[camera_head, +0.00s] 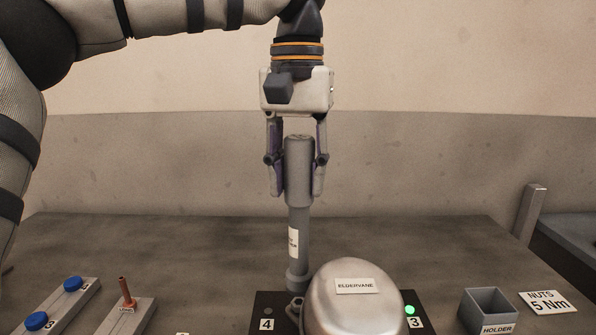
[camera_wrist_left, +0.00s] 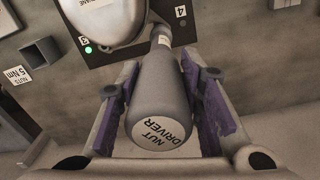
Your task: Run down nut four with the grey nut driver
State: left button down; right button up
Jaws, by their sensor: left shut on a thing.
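The grey nut driver (camera_head: 298,215) stands upright in my left gripper (camera_head: 297,188), which is shut on its thick upper body. In the left wrist view the nut driver (camera_wrist_left: 160,105) points away from the camera between the purple-padded fingers of my left gripper (camera_wrist_left: 165,115). Its lower end is close behind the compressor's left side, near the label 4 (camera_head: 267,324). Whether its tip sits on nut four cannot be told, as that nut is hidden. The silver compressor (camera_head: 352,300), labelled ELDERVANE, stands on a dark pallet (camera_head: 424,318). My right gripper is not in view.
A green light (camera_head: 409,310) glows by label 3; the light (camera_head: 268,312) by label 4 is dark. An open grey holder (camera_head: 489,312) and a "NUTS 5 Nm" sign (camera_head: 548,302) are at right. Blue-capped items (camera_head: 55,300) and a copper-coloured piece (camera_head: 126,292) are at left.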

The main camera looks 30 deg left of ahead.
aim_at(297, 205)
pick_arm(q)
jog(key=shift+f, duration=1.3)
jog(key=shift+s+f, duration=0.1)
jog(key=shift+f, duration=0.95)
dwell(3.5)
jog(key=shift+r, duration=2.65)
